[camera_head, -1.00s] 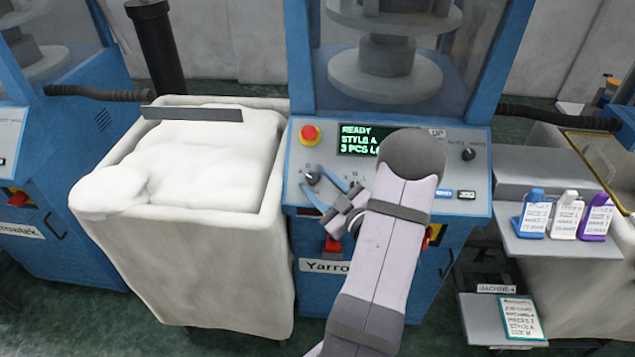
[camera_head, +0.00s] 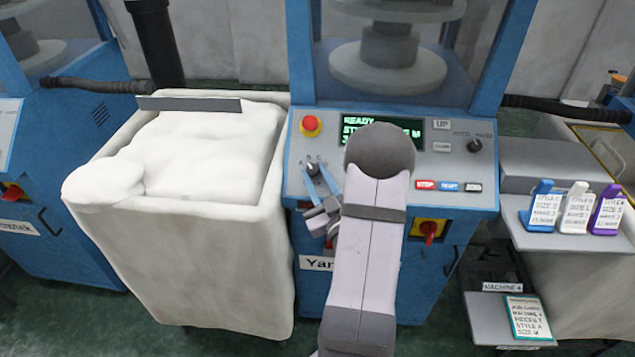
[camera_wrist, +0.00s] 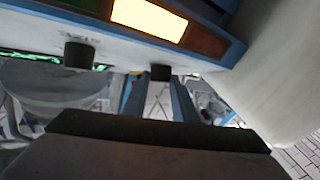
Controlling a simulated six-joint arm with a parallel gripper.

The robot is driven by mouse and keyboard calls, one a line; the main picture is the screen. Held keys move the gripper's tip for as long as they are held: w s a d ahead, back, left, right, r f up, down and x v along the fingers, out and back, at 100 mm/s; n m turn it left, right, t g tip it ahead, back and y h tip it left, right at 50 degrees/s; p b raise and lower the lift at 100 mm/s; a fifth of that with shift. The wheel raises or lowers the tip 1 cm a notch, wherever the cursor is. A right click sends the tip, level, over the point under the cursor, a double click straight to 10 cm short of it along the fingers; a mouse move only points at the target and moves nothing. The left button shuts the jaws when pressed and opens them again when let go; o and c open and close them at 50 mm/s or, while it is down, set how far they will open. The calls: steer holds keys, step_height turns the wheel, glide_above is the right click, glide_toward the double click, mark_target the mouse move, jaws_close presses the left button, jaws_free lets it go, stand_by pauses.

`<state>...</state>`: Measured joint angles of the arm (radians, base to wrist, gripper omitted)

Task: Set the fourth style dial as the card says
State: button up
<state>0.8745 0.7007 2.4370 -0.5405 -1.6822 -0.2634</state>
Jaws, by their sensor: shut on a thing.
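The style dial (camera_head: 312,168) is a small dark knob at the left of the machine's sloping panel. My gripper (camera_head: 316,172) is shut on it with two blue fingers. In the wrist view the dark knob (camera_wrist: 160,72) sits between the fingertips; its pointer cannot be read. A second knob (camera_wrist: 78,55), beside lettering like SIZE, stands free. The green display (camera_head: 408,126) shows READY and a style line ending in M, partly hidden by my arm. The card (camera_head: 528,318) lies low at the right under a MACHINE 4 label; it seems to read STYLE A, SIZE M.
A red stop button (camera_head: 311,125) is just above the dial. STOP, RESET and another button (camera_head: 449,187) are right of my arm. A red rotary switch (camera_head: 429,231) is below. A full white bin (camera_head: 195,245) stands close at left.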

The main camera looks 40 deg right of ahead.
steer(key=m+h+b, duration=0.1)
steer(key=m+h, duration=0.1)
steer(key=m+g+h+b, duration=0.1)
steer(key=m+h, duration=0.1)
steer(key=a+m+g+h+b, duration=0.1)
steer(key=m+h+b, duration=0.1)
steer(key=shift+w+f+m, duration=0.2)
steer(key=shift+w+m, duration=0.1)
steer(key=shift+a+r+m+g+h+b, duration=0.1)
steer(key=shift+m+g+h+b, duration=0.55)
steer(key=shift+m+g+h, duration=0.75)
steer(key=shift+m, duration=0.4)
steer(key=o, duration=1)
steer(key=shift+o, duration=0.2)
